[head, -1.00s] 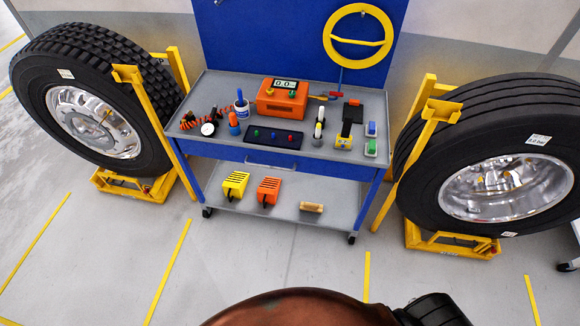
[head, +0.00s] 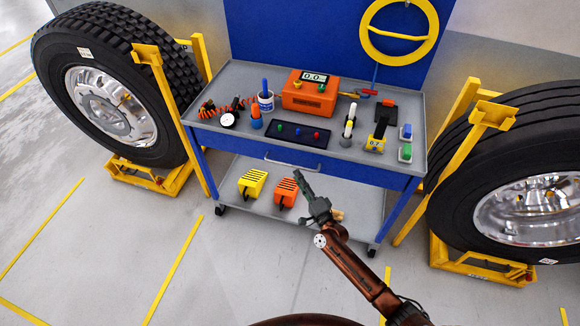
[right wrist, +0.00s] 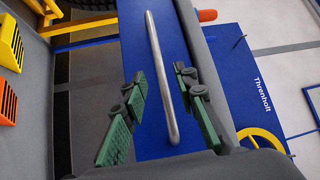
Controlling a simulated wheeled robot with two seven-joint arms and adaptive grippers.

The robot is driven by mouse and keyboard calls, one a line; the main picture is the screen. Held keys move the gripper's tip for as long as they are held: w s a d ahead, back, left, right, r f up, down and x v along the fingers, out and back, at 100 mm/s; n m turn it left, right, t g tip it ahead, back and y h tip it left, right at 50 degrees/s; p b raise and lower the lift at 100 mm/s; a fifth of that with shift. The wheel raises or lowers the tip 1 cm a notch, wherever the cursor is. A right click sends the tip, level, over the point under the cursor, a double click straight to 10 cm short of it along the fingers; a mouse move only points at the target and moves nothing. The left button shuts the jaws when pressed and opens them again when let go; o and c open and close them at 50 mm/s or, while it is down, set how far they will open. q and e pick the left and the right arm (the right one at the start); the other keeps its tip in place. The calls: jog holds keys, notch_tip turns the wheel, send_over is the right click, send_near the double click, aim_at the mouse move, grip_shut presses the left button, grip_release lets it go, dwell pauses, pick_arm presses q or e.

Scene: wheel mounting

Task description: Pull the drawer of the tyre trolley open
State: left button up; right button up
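The blue tyre trolley (head: 200,150) stands ahead. Its blue drawer front (head: 350,176) lies under the grey top and looks closed. A silver bar handle (head: 292,163) runs along the drawer front. My right gripper (head: 304,180) is in front of the trolley, just below the handle in the head view. In the right wrist view the handle (right wrist: 160,85) runs between the two green-padded fingers of my right gripper (right wrist: 160,84). They are spread, with a gap on both sides of the bar. I cannot tell how far the fingertips are from it in depth. My left gripper is not in view.
The top carries an orange box (head: 310,93), a black tray (head: 298,133) and several tools. The lower shelf holds yellow (head: 252,183) and orange (head: 284,193) blocks. Large wheels on yellow stands flank the trolley, left (head: 110,105) and right (head: 540,205). The floor in front is mostly clear.

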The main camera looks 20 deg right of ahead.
aim_at(291, 166)
jog(key=b+x, duration=0.1)
jog(key=x, duration=0.6)
jog(key=shift+f, duration=0.1)
grip_shut()
dwell(0.6)
